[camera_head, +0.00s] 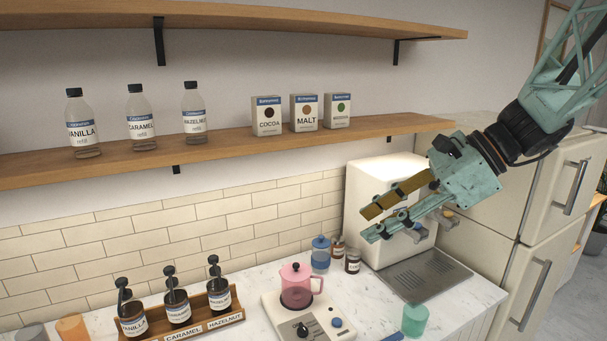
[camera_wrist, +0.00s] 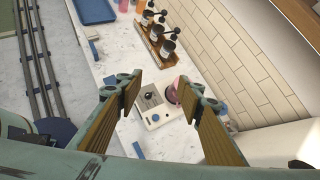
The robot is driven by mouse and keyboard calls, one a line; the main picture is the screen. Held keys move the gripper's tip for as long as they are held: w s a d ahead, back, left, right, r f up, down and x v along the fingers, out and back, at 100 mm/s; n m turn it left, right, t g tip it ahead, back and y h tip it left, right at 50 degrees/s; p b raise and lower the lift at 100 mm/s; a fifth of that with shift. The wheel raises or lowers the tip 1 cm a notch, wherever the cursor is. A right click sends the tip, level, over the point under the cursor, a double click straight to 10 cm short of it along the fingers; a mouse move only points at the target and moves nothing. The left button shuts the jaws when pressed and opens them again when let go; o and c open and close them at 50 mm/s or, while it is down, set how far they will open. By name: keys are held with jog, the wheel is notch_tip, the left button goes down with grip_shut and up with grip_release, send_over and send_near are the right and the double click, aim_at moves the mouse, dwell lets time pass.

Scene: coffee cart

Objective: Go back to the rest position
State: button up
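My gripper (camera_head: 372,222) is in the air in front of the white coffee machine (camera_head: 353,195), high above the counter. In the wrist view my gripper (camera_wrist: 163,92) has its two fingers spread wide apart with nothing between them. The counter (camera_wrist: 185,135) shows far below through the gap. The arm reaches in from the upper right of the head view.
A pink pitcher (camera_head: 297,286) sits on a white appliance (camera_head: 320,318). A rack (camera_head: 215,322) holds several pump bottles. A teal cup (camera_head: 415,320) stands near the counter's front edge. The lower shelf (camera_head: 230,142) carries bottles and boxes. A fridge (camera_head: 530,215) is at right.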

jog(key=s+d+f+n+h+b, duration=0.2)
jog(key=s+n, duration=0.4)
jog(key=s, duration=0.5)
jog(key=s+d+f+n+h+b, duration=0.1)
jog(key=s+n+h, duration=0.3)
jog(key=s, duration=0.6)
jog(key=s+d+f+n+t+h+b, duration=0.1)
jog(key=s+d+f+n+h+b, duration=0.1)
jog(key=s+n, duration=0.6)
jog(key=shift+s+d+f+n+h+b, duration=0.3)
jog(key=shift+s+d+f+h, duration=0.25)
jog(key=shift+s, duration=1.3)
jog(key=shift+r, duration=0.1)
